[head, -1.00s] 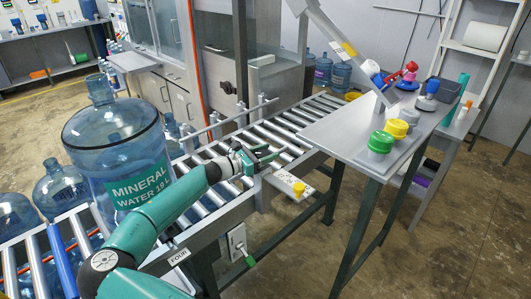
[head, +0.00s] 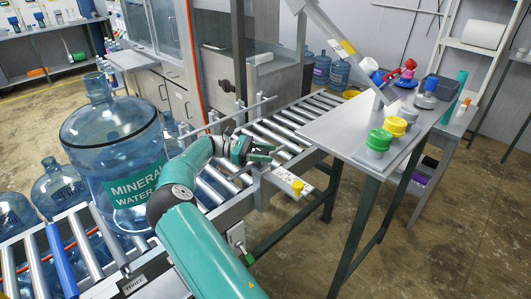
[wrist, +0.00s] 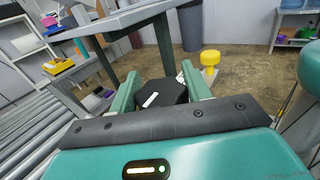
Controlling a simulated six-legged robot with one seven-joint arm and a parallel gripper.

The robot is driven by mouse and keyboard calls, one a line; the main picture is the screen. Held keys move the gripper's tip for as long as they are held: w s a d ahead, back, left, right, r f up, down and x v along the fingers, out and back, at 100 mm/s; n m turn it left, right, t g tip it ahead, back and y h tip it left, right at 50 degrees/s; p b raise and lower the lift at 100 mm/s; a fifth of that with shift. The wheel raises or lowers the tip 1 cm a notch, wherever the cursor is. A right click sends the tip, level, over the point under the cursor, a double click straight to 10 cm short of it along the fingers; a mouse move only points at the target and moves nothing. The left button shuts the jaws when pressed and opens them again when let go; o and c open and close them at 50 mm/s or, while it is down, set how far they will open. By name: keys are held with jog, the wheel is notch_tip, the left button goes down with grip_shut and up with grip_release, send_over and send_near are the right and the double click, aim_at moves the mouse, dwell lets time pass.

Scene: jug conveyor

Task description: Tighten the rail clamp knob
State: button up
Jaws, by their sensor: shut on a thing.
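The rail clamp knob (wrist: 163,93) is black with a white mark and sits between the two green fingers in the wrist view. My gripper (wrist: 158,84) is shut on it, with one finger on each side. In the head view my gripper (head: 264,151) is at the near side rail of the roller conveyor (head: 290,135). The knob is hard to make out there among the dark gripper parts. The clamp's threaded part is hidden.
A large blue water jug (head: 112,150) stands on the rollers left of my arm. A box with a yellow button (head: 297,186) is just right of my gripper. A grey table (head: 340,125) with green and yellow caps (head: 380,139) stands further right.

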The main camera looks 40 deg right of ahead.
jog(key=shift+s+f+y, duration=0.1)
jog(key=shift+f+y, duration=0.05)
jog(key=shift+y, duration=0.15)
jog(key=o, duration=1)
jog(key=shift+d, duration=0.1)
jog(key=shift+v, duration=3.8)
